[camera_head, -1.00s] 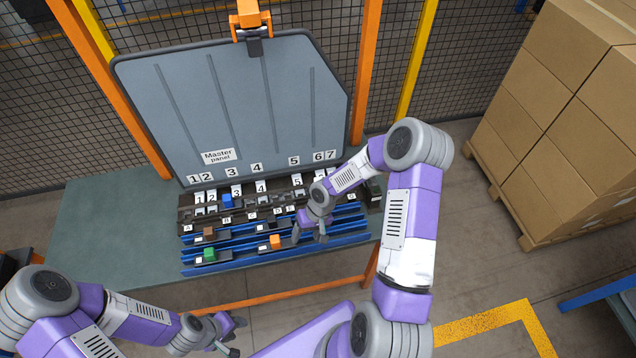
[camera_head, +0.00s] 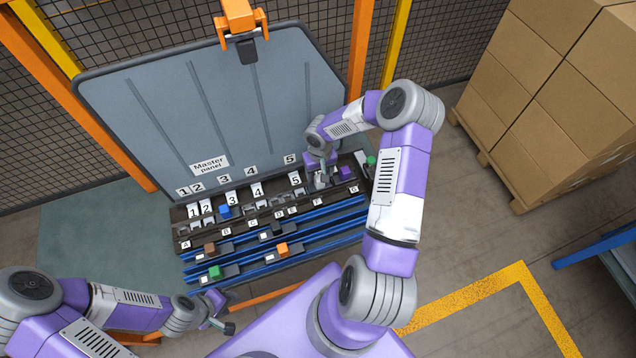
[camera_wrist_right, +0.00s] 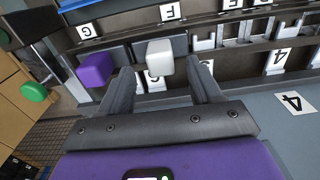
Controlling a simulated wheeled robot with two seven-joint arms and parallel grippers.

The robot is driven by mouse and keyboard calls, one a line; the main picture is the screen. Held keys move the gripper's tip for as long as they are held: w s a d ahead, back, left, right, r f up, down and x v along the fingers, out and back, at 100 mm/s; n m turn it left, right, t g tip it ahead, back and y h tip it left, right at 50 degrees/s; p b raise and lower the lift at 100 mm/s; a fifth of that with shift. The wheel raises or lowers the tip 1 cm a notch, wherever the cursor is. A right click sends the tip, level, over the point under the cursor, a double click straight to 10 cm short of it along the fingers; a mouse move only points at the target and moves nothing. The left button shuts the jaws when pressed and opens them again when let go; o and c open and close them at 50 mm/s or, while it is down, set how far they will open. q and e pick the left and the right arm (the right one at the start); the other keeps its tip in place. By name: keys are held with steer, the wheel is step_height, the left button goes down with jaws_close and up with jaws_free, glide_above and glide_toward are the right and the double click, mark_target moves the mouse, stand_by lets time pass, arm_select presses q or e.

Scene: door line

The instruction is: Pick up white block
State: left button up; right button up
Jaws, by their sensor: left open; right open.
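The white block (camera_wrist_right: 160,57) sits on a dark holder on the panel in the right wrist view. My right gripper (camera_wrist_right: 163,78) is open, with one finger on each side of the block's near end; I cannot tell if they touch it. In the head view my right gripper (camera_head: 320,183) reaches down at the right part of the panel and largely hides the block. My left gripper (camera_head: 220,311) is open and empty at the lower left, in front of the table.
A purple block (camera_wrist_right: 96,69) sits close beside the white one, with a green knob (camera_wrist_right: 34,92) beyond it. The panel (camera_head: 275,245) also carries blue, brown, orange and green blocks. Its grey lid (camera_head: 215,110) stands open behind. Boxes (camera_head: 550,90) stand at the right.

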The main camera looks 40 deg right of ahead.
mark_target(319, 177)
step_height(319, 177, down, 3)
steer(key=shift+f, duration=0.15)
jaws_close()
stand_by(0.4)
